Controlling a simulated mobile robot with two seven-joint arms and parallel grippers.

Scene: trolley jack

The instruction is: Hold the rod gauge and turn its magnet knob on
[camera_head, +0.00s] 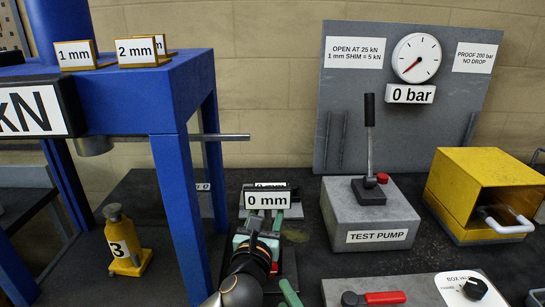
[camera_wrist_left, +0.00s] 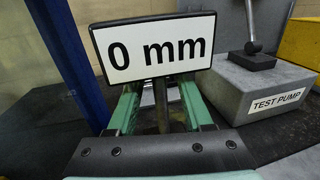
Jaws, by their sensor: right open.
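The rod gauge's 0 mm plate (camera_head: 267,197) stands upright near the middle of the head view. It fills the top of the left wrist view (camera_wrist_left: 155,48), with a thin grey rod (camera_wrist_left: 161,106) below it. My left gripper (camera_head: 268,214) reaches in under the plate. Its green fingers (camera_wrist_left: 160,112) are spread on either side of the rod, with gaps visible; their tips are partly hidden by the plate. A green finger of my right gripper (camera_head: 290,293) shows low in the head view; the rest is hidden or out of frame. I cannot make out the magnet knob.
A blue press frame (camera_head: 178,150) stands left, with a yellow number 3 bottle jack (camera_head: 122,243) beneath. The test pump (camera_head: 370,215) stands right of the plate, beside a yellow box (camera_head: 480,185). A red-handled valve panel (camera_head: 425,290) is at front right.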

